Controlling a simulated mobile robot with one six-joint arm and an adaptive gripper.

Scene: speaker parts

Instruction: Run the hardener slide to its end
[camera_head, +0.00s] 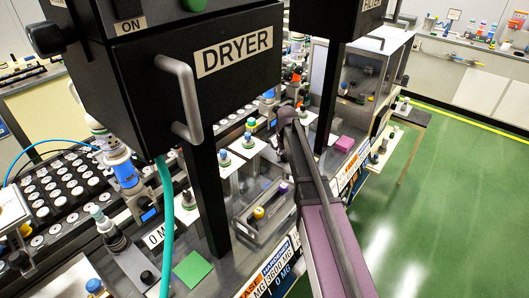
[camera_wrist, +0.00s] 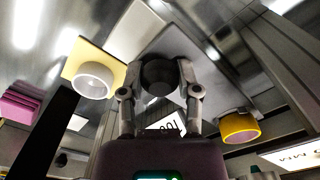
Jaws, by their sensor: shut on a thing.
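My gripper (camera_wrist: 160,72) is shut on a dark grey round knob (camera_wrist: 159,78) in the wrist view, one finger on each side of it. The knob sits against a pale plate or panel. I cannot read a label that says whether this knob belongs to the hardener slide. In the head view my arm reaches in from the lower right, and the knob is hidden behind its end. A label with "0 MG" (camera_head: 283,272) is on the bench front at the bottom, partly covered by my arm.
A yellow knob (camera_wrist: 240,126) is right of my gripper, and a white-ringed knob (camera_wrist: 93,79) on a yellow plate is left. The black dryer box (camera_head: 200,65) and its posts stand close to my arm. A pink block (camera_head: 344,144) is on the bench. Green floor (camera_head: 440,200) is clear.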

